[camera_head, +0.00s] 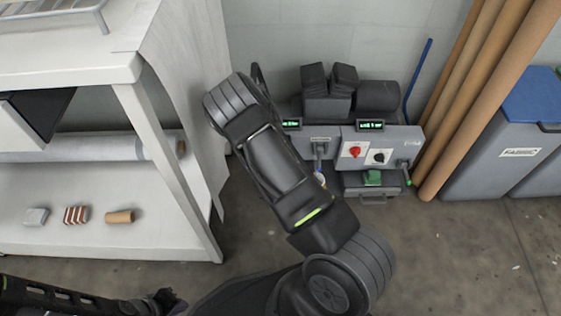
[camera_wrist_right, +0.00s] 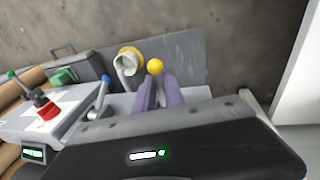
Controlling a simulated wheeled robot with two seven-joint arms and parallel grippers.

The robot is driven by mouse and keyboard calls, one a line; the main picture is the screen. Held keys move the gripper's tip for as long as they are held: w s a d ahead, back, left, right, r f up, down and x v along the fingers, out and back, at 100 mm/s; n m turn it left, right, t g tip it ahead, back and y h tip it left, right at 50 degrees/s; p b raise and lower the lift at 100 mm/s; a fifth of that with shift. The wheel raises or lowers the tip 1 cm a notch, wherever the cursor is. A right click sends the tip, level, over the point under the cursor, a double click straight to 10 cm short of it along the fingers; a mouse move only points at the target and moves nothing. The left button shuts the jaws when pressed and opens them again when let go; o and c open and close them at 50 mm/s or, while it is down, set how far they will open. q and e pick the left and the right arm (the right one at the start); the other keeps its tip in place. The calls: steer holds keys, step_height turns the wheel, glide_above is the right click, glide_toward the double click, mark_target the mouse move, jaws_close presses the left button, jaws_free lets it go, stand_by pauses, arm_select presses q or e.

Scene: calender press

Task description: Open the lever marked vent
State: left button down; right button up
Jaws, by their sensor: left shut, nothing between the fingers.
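The lever marked vent cannot be picked out by its label; no such word is readable. A lever with a yellow ball knob (camera_wrist_right: 155,66) shows in the right wrist view, just past my right gripper's fingertips (camera_wrist_right: 160,80). The two fingers stand apart with a narrow gap. I cannot tell if they touch the lever. A blue-tipped lever (camera_wrist_right: 101,98) is to the left of the fingers. In the head view my right arm hides the left end of the press panel and the right gripper. My left gripper (camera_head: 168,300) is low at the left, shut and empty, away from the press.
The panel has a red knob (camera_head: 355,151) and a black knob (camera_head: 379,156). A white pipe with a yellow rim (camera_wrist_right: 128,61) is beside the yellow knob. A white shelf (camera_head: 70,215) stands at left; brown rolls (camera_head: 470,90) and a grey bin (camera_head: 490,165) stand at right.

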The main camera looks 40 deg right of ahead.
steer(key=o, duration=0.3)
steer(key=shift+o, duration=0.2)
steer(key=shift+r, duration=0.1)
steer(key=p+v, duration=0.2)
steer(key=v, duration=0.5)
steer(key=shift+r, duration=0.3)
steer(key=shift+a, duration=0.1)
